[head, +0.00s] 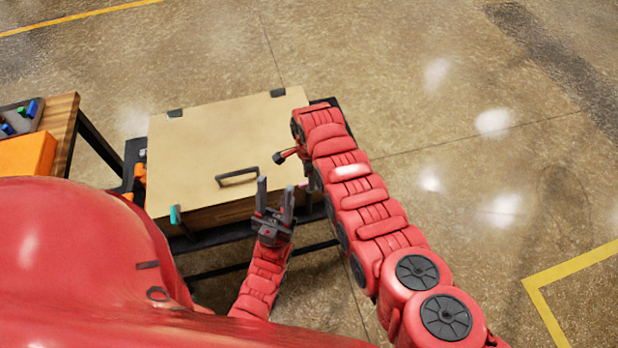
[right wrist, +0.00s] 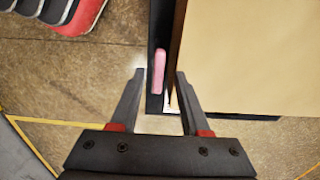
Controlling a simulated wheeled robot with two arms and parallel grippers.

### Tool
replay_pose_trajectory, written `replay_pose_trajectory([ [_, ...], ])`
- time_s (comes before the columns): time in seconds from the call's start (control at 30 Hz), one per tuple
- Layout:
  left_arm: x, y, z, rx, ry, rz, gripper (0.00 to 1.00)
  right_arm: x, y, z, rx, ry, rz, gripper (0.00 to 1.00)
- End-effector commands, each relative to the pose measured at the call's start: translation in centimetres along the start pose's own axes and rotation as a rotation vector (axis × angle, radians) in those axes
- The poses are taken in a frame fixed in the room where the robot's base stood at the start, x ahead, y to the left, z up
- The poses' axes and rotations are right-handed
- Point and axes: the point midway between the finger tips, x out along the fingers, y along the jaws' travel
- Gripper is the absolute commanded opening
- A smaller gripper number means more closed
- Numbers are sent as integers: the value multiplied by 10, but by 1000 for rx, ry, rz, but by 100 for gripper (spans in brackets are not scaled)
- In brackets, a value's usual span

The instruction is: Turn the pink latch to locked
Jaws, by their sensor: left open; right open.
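The pink latch (right wrist: 158,70) shows in the right wrist view as a narrow upright bar on a dark side strip beside the tan box (right wrist: 255,50). My right gripper (right wrist: 159,71) is open, its fingertips on either side of the latch's lower end in the picture; I cannot tell whether they touch it.
The box (head: 200,140) rests on a dark frame stand. A teal piece (head: 175,215) is at its front left corner, and orange pieces (head: 139,183) lie along its left side. A wooden table with an orange block (head: 25,155) stands at far left. The floor behind and right is clear.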

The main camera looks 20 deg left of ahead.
Motion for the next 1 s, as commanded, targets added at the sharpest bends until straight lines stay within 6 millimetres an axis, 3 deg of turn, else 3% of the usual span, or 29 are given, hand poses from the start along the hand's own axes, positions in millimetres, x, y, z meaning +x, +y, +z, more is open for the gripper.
replay_pose_trajectory([
  [0.5,0,0,0,0,0,0,46,9,1,1,0,-1,0,46],
  [0.77,0,0,0,0,0,0,46,9,1,0,0,-1,0,0],
  [1.0,0,0,0,0,0,0,46,9,1,0,0,-1,0,0],
])
